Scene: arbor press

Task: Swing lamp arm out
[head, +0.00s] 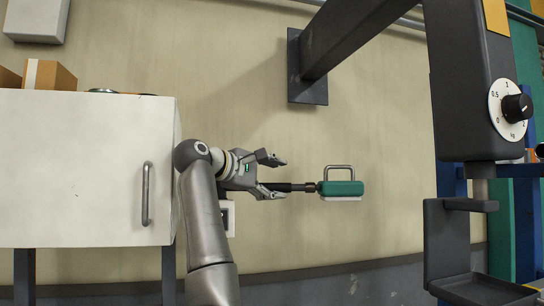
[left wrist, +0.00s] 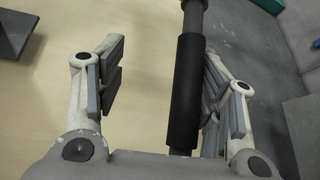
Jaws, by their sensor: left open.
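The lamp has a green head (head: 340,189) with a metal handle on top and a pale underside. Its lamp arm (head: 292,187) is a thin dark rod, running left from the head into my left gripper (head: 274,176). In the left wrist view, a black sleeve (left wrist: 186,90) on the rod lies between the open fingers of that gripper (left wrist: 166,90). The sleeve is nearer the right finger; whether it touches that finger I cannot tell. The left finger stands clear of it. The arm's mount is hidden behind my gripper and wrist. My right gripper is not in view.
A white cabinet (head: 85,165) with a bar handle stands left, with cardboard boxes (head: 48,76) on top. A dark press frame (head: 455,90) with a dial (head: 511,108) stands right. A dark bracket (head: 307,70) is on the wall above. The wall below the lamp is bare.

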